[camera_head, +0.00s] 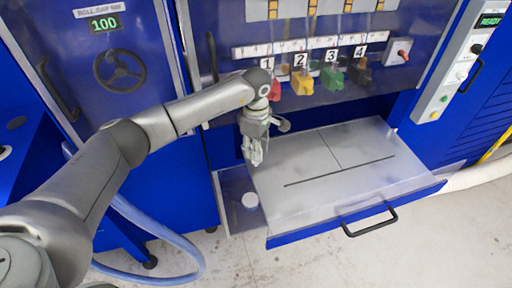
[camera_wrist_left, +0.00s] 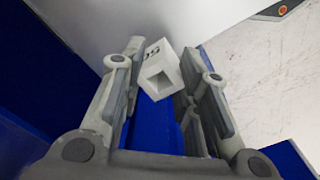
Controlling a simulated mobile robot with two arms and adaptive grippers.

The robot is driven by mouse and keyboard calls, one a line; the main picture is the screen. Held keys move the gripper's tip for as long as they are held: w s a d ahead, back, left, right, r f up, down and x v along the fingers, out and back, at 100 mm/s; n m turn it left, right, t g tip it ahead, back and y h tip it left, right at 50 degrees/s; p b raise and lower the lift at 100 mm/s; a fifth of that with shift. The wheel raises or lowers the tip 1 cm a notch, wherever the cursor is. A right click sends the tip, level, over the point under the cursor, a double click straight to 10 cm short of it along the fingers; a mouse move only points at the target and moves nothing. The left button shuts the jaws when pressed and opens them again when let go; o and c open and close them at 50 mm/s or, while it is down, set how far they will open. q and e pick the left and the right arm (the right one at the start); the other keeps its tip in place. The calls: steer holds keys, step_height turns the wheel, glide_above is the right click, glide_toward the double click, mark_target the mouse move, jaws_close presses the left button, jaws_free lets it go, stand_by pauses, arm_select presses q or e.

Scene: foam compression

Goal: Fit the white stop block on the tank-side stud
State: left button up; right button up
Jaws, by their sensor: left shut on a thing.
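In the left wrist view, a white stop block (camera_wrist_left: 160,75) with dark digits on one face and a square hole in its end sits tilted between my left gripper's fingers. My left gripper (camera_wrist_left: 163,58) is shut on it. In the head view, my left gripper (camera_head: 255,155) points down over the left rear edge of the pulled-out drawer; the block is hard to tell from the fingers there. I cannot make out the tank-side stud in either view. My right gripper is in neither view.
The drawer (camera_head: 400,176) has a grey-white top with a dark slot and a front handle (camera_head: 369,220). Behind are coloured levers numbered 1 to 4. A gauge cabinet (camera_head: 119,70) reads 100; a panel (camera_head: 462,55) reads READY.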

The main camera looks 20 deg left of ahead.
arm_select(q)
steer(key=shift+f+b, duration=1.2)
steer(key=shift+f, duration=0.15)
steer(key=o, duration=1.2)
step_height(320, 180, up, 12)
steer(key=shift+r, duration=0.1)
